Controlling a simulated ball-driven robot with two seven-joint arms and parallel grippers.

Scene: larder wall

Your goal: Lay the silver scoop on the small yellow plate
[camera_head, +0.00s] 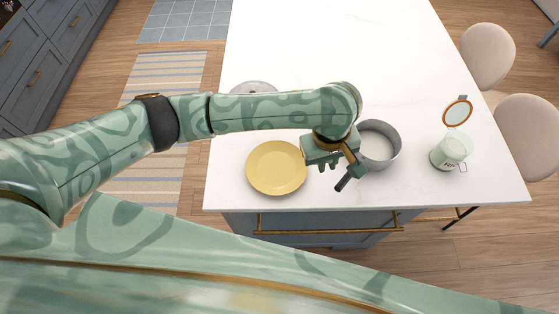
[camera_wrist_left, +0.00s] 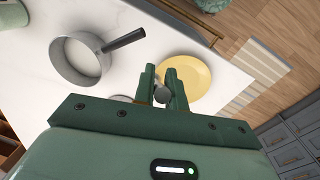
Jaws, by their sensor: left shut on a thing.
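The small yellow plate (camera_head: 276,168) lies empty on the white counter near its front edge. It also shows in the wrist view (camera_wrist_left: 200,78), beyond my fingers. My left gripper (camera_head: 337,166) is above the counter, between the plate and the grey saucepan, to the right of the plate in the head view. In the wrist view its fingers (camera_wrist_left: 163,88) are shut on a small silver piece, which looks like part of the silver scoop (camera_wrist_left: 162,94). The rest of the scoop is hidden by the gripper. My right gripper is not in view.
The grey saucepan (camera_head: 391,157) stands just right of my gripper, its dark handle (camera_head: 345,182) pointing to the front edge. A glass jar (camera_head: 446,155) with its lid open stands farther right. A round grey item (camera_head: 253,87) is partly behind my arm. The back counter is clear.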

